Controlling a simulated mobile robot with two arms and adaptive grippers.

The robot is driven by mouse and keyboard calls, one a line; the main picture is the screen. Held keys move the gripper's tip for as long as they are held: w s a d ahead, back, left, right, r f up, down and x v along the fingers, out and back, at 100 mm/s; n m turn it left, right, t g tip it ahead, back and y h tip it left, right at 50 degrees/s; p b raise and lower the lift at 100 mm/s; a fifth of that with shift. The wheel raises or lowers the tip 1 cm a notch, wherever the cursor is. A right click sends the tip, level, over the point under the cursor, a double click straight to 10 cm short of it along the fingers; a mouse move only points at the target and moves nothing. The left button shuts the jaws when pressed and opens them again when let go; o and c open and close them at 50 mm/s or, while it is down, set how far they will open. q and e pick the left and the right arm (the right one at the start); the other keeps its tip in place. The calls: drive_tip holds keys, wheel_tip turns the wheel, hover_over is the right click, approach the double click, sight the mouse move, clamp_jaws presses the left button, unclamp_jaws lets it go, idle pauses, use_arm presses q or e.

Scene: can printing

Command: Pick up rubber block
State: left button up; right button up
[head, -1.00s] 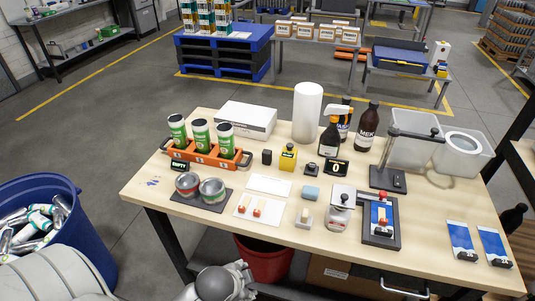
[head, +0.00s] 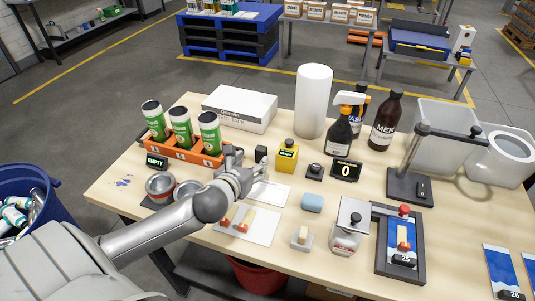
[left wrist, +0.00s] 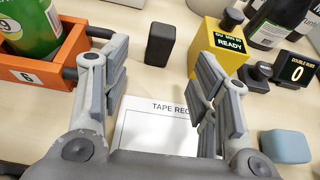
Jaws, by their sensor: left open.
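The rubber block, a small black upright block (head: 261,153), stands on the table between the orange can rack and the yellow box. In the left wrist view the block (left wrist: 159,44) stands beyond the fingertips, roughly centred between them. My left gripper (head: 241,165) is open and empty, above the table and on the near side of the block. Its two spread fingers show in the left wrist view (left wrist: 160,78), apart from the block. My right gripper is not in view.
The orange rack (head: 185,151) with green cans is left of the gripper. A yellow box (head: 287,158) is just right of the block. A white tape record sheet (left wrist: 150,130) lies below the gripper. A blue block (head: 312,202) and a counter (head: 345,170) are further right.

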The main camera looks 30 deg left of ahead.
sight(259, 155)
use_arm(q)
drive_tip(key=shift+w, duration=0.1)
drive_tip(key=x, duration=0.3)
drive_tip(key=shift+w+r, duration=0.1)
drive_tip(key=shift+p+x, duration=0.45)
drive_tip(key=shift+x, duration=0.6)
drive_tip(key=x, duration=0.3)
drive_tip(key=shift+f, duration=0.2)
drive_tip(key=shift+w+a+f, duration=0.1)
drive_tip(key=shift+w+f, duration=0.1)
drive_tip(key=shift+w, duration=0.3)
drive_tip(key=c, duration=1.1)
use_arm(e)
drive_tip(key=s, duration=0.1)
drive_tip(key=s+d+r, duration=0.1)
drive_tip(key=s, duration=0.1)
use_arm(q)
drive_tip(key=shift+r, duration=0.15)
